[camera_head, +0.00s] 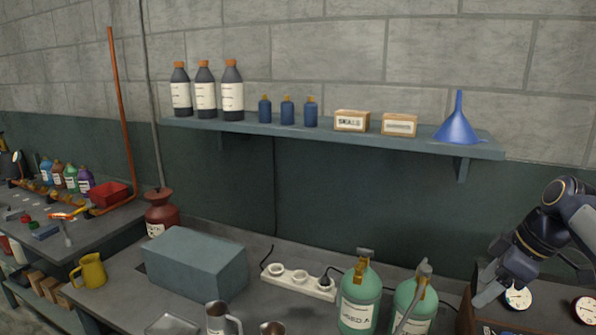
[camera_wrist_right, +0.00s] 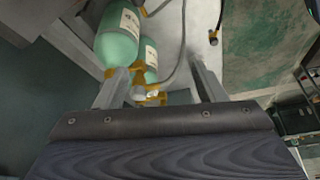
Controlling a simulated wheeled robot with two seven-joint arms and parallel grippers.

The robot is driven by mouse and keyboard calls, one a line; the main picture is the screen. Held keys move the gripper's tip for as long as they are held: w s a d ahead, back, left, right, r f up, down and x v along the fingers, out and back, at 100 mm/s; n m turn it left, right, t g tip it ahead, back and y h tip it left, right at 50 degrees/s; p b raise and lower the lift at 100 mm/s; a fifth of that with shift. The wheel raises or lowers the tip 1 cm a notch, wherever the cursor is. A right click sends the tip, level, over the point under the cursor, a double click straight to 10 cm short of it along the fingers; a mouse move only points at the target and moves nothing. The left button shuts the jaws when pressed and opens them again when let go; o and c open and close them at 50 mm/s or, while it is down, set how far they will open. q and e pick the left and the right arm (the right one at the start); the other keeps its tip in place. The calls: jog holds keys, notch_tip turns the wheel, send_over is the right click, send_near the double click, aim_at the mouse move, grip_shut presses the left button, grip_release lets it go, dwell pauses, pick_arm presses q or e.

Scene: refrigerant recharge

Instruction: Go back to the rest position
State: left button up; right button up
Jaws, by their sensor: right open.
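My right gripper (camera_head: 487,288) is at the right of the head view, above the right part of the bench, in front of a gauge box. In the right wrist view my right gripper (camera_wrist_right: 160,75) shows its two fingers spread apart. Two green gas cylinders (camera_head: 359,298) (camera_head: 415,304) stand on the bench to its left. They also show past the fingers in the wrist view (camera_wrist_right: 117,35). No object is held between the fingers. My left gripper is not in view.
The gauge box (camera_head: 545,306) with round dials is near my right gripper. A power strip (camera_head: 298,283), a grey-blue block (camera_head: 196,263) and metal jugs (camera_head: 217,318) are on the bench. A wall shelf (camera_head: 340,137) holds bottles, small boxes and a blue funnel (camera_head: 458,122).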

jog(key=s+a+f+m+t, duration=0.1)
jog(key=s+a+f+m, duration=0.4)
jog(key=s+a, duration=0.4)
jog(key=s+a+f+m+t, duration=0.1)
jog(key=s+a+f+m, duration=0.4)
jog(key=s+a+f, duration=0.2)
jog(key=s+a, duration=0.2)
jog(key=a, duration=0.1)
jog(key=shift+s+a+m, duration=0.15)
jog(key=shift+s+m, duration=0.15)
jog(key=shift+s+f, duration=0.1)
jog(key=shift+c, duration=0.4)
